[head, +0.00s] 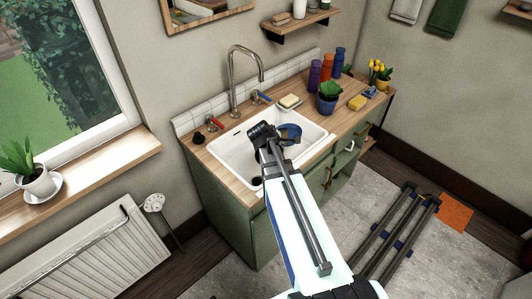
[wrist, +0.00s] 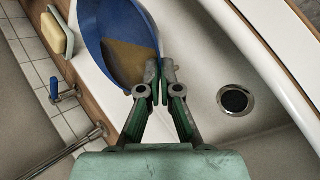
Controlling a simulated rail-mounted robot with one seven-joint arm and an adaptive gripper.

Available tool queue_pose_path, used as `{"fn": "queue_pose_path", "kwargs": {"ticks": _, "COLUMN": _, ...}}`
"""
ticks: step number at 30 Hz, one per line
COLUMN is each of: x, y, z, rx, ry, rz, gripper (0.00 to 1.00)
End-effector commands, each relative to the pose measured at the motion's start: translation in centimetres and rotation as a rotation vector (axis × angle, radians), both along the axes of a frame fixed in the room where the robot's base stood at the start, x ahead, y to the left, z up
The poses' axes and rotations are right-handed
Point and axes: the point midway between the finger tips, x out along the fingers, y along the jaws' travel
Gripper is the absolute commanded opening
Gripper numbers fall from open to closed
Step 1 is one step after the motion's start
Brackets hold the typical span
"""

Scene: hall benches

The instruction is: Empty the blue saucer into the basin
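The blue saucer (wrist: 108,40) is at the top of the wrist view, with brown content (wrist: 132,60) in its lower right part. My gripper (wrist: 154,82) has its fingertips closed together at the saucer's rim and appears to pinch it. The saucer also shows in the head view (head: 291,131), above the right part of the white basin (head: 222,146). The saucer looks tilted; I see no content falling. The basin's drain (wrist: 235,100) lies to the right of my fingers in the wrist view. My arm hides part of the basin in the head view.
A faucet (head: 232,85) and a sponge on a dish (head: 289,101) stand behind the basin. A potted plant (head: 328,98), several bottles (head: 326,66) and a yellow sponge (head: 357,103) occupy the counter to the right. The basin's left part looks clear.

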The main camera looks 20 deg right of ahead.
Motion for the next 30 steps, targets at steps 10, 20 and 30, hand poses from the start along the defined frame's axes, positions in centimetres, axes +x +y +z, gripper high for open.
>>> {"fn": "queue_pose_path", "kwargs": {"ticks": 10, "x": 0.07, "y": 0.06, "z": -0.07, "rx": -0.022, "ry": 0.015, "rz": 0.001, "gripper": 0.00}}
{"fn": "queue_pose_path", "kwargs": {"ticks": 20, "x": 0.15, "y": 0.17, "z": -0.35, "rx": -0.078, "ry": 0.057, "rz": 0.000, "gripper": 0.00}}
{"fn": "queue_pose_path", "kwargs": {"ticks": 30, "x": 0.24, "y": 0.25, "z": -0.22, "rx": -0.093, "ry": 0.067, "rz": 0.002, "gripper": 0.00}}
